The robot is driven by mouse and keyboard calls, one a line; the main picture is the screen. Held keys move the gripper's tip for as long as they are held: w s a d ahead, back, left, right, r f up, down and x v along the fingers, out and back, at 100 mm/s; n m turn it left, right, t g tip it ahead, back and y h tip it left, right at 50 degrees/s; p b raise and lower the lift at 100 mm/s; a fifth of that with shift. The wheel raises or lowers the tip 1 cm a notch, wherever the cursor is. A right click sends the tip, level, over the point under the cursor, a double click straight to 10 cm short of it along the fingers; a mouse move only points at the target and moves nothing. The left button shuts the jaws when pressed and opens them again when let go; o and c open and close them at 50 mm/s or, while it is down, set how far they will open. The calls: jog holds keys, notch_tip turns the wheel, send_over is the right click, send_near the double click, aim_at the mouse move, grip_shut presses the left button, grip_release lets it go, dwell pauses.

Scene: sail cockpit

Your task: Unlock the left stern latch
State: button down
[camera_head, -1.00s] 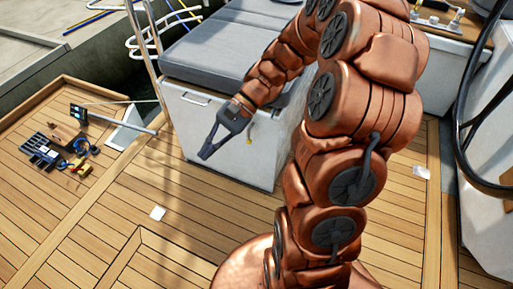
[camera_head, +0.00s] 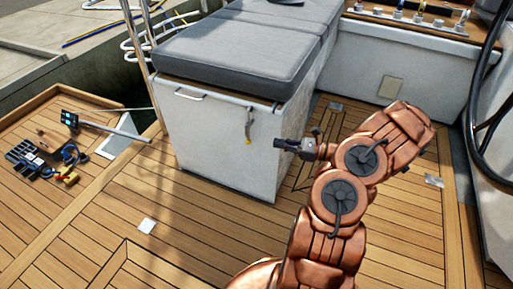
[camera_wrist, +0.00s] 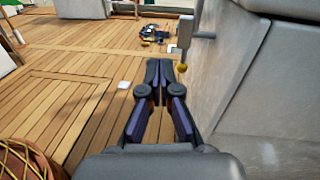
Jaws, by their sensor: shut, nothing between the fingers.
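A small latch (camera_head: 250,122) with a yellow tip hangs on the right-hand side of the white bench locker, near its front corner. What looks like the same latch (camera_wrist: 186,35) shows in the wrist view, grey with a yellow lower end, just ahead and slightly right of my fingertips. My gripper (camera_head: 278,143) is right of the latch in the head view, pointing left, with a gap between them. In the wrist view, my gripper (camera_wrist: 160,66) has its dark fingers together and empty. I cannot tell whether the latch is locked.
The white locker (camera_head: 215,140) carries a grey cushion (camera_head: 235,50) and a front handle (camera_head: 189,96). Its wall runs close along the right in the wrist view. Several small items (camera_head: 45,155) lie on the deck at far left. Bare planks (camera_head: 190,225) lie in front.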

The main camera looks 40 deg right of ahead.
jog(key=s+d+f+m+t+h+b, duration=0.1)
jog(key=s+d+f+m+t+h, duration=0.1)
jog(key=d+f, duration=0.25)
jog(key=b, duration=0.4)
send_near(250, 125)
jog(key=shift+w+a+f, duration=0.7)
jog(key=shift+w+f, duration=0.2)
jog(key=shift+w, duration=0.05)
jog(key=shift+w+a+f, duration=0.7)
jog(key=shift+w+f, duration=0.15)
jog(key=shift+w, duration=0.1)
jog(key=shift+w+a+f, duration=0.7)
jog(key=shift+w+f, duration=0.2)
